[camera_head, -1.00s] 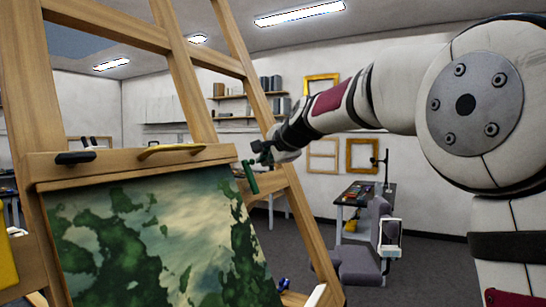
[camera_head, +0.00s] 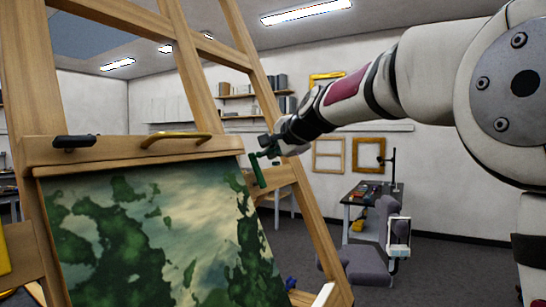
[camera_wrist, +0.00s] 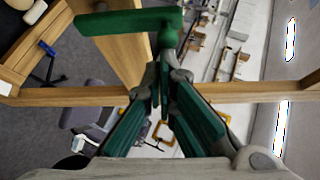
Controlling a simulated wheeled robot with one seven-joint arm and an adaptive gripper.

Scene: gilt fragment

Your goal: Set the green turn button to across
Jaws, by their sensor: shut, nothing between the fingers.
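The green turn button (camera_head: 258,172) is a short green bar beside the right end of the easel's wooden ledge. In the head view it stands nearly upright, slightly tilted. In the wrist view the green bar (camera_wrist: 130,22) lies nearly level at the top, with a rounded stub at its right end. My gripper (camera_head: 268,148) is right by the button's upper end in the head view. In the wrist view my gripper (camera_wrist: 162,85) has its dark green fingers drawn together at the tips, just below the stub. Nothing is held. I cannot tell whether the tips touch the button.
A landscape painting (camera_head: 150,235) rests on the easel (camera_head: 190,75) below the ledge. A black clip (camera_head: 74,141) and a brass handle (camera_head: 176,138) are on the ledge. A grey chair (camera_head: 368,240) and a work table (camera_head: 372,192) stand behind, right, with open floor around.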

